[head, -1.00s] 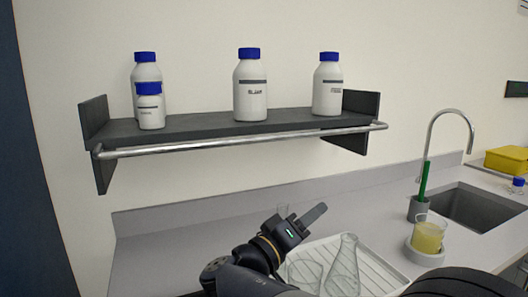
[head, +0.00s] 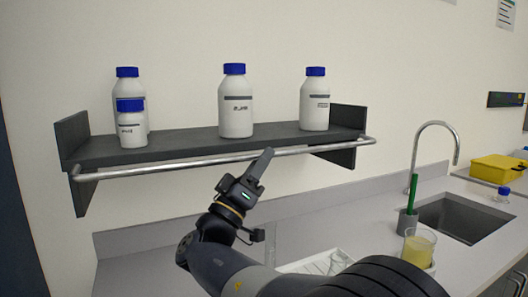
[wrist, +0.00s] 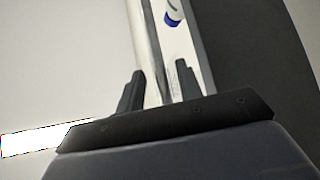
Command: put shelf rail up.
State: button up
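The shelf rail (head: 215,160) is a shiny metal bar across the front of the dark shelf (head: 190,140), its bent ends meeting the end brackets. It sits low, around the board's front edge, below the bottles. My gripper (head: 262,162) is at the rail right of its middle, the fingertips overlapping it in the head view. In the wrist view my gripper (wrist: 158,92) has its fingers apart, with the rail (wrist: 147,50) running up from the space between them. Whether the fingers touch the rail cannot be told.
White blue-capped bottles stand on the shelf: a small one (head: 131,124) before a taller one (head: 128,88) at left, one mid-shelf (head: 235,105), one at right (head: 314,103). Below are a glassware tray (head: 300,264), a beaker of yellow liquid (head: 418,248) and a sink (head: 465,215).

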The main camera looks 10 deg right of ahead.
jog(key=shift+x, duration=1)
grip_shut()
